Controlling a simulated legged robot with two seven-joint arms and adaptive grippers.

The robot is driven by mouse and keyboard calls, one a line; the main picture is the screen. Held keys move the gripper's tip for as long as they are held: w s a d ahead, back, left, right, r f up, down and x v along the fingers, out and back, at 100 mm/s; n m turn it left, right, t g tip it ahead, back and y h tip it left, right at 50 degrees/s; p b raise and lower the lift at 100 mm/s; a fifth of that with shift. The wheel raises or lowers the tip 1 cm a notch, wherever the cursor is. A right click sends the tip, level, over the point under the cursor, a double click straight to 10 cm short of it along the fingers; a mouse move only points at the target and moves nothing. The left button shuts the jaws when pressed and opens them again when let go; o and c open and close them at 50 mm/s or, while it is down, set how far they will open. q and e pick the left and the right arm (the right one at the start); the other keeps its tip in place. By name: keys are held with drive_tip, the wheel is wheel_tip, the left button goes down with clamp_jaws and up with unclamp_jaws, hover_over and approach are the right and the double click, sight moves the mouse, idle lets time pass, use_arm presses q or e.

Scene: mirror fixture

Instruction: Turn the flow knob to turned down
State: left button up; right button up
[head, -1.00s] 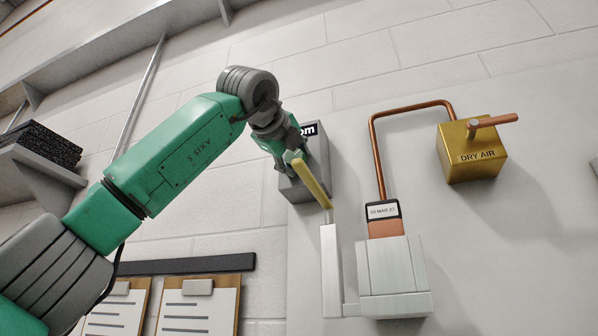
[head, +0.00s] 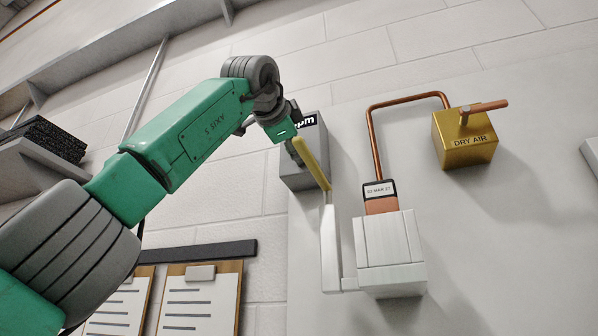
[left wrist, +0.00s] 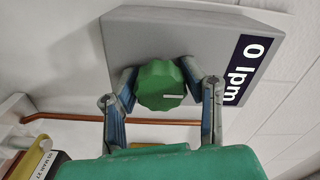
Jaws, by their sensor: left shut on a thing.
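The flow knob is a green, ridged knob (left wrist: 157,86) on the face of a grey box in the left wrist view, with a short white mark pointing right. The grey box (left wrist: 130,35) has a dark label reading "0 lpm"; in the head view the box (head: 300,178) is on the wall, partly behind my arm. My left gripper (left wrist: 162,88) is shut on the knob, one finger on each side. In the head view my left gripper (head: 292,146) is at the box's face, and the knob is hidden there. My right gripper is in neither view.
A yellow bar (head: 313,165) on a white fixture (head: 390,250) stands close to my gripper. A copper pipe (head: 372,130) runs from it to a brass "DRY AIR" valve (head: 462,150). Clipboards (head: 200,300) hang lower left. A shelf (head: 35,175) is at the far left.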

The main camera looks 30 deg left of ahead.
use_arm(q)
drive_tip(key=shift+f+n, duration=0.25)
drive_tip(key=shift+n, duration=0.95)
drive_tip(key=o, duration=1.2)
drive_tip(key=shift+a, duration=0.1)
drive_tip(key=shift+s+r, duration=0.1)
drive_tip(key=shift+s, duration=0.05)
drive_tip(key=v, duration=1.1)
drive_tip(key=shift+s, duration=0.3)
